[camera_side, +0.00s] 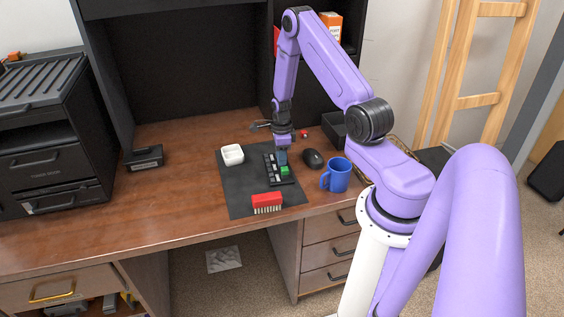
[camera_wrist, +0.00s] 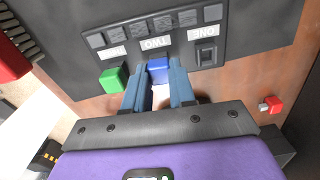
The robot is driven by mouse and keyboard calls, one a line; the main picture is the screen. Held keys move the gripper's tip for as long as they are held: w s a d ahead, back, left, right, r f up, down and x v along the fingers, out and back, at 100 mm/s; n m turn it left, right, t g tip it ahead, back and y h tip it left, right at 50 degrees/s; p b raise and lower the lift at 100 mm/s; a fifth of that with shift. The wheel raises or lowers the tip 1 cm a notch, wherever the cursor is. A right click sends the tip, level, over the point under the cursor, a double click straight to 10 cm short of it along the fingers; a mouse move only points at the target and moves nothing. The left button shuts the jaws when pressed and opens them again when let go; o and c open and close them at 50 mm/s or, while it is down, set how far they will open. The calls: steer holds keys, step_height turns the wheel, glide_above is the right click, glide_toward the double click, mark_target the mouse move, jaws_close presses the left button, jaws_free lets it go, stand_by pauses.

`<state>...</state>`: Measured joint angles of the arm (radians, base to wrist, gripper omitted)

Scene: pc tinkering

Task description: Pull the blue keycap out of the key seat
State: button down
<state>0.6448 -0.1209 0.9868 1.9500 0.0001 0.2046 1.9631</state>
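The blue keycap (camera_wrist: 158,71) shows in the wrist view in the middle seat of a dark key board (camera_wrist: 130,25), by the label TWO. My gripper (camera_wrist: 158,75) has one finger on each side of it, the tips overlapping its edges in the picture. Whether the fingers press on it cannot be told. A green keycap (camera_wrist: 113,79) sits by the label THREE, left of my gripper. The seat (camera_wrist: 206,55) by the label ONE has no coloured cap. In the side view my gripper (camera_side: 282,157) points down at the board (camera_side: 270,170) and hides the blue keycap.
The board lies on a dark mat (camera_side: 238,200). A white dish (camera_side: 232,154) stands to its left, a red brush (camera_side: 267,201) in front. A black mouse (camera_side: 313,159) and a blue mug (camera_side: 337,176) stand to the right.

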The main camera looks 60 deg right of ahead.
steer(key=shift+r, duration=0.7)
stand_by(0.4)
steer(key=shift+r, duration=1.4)
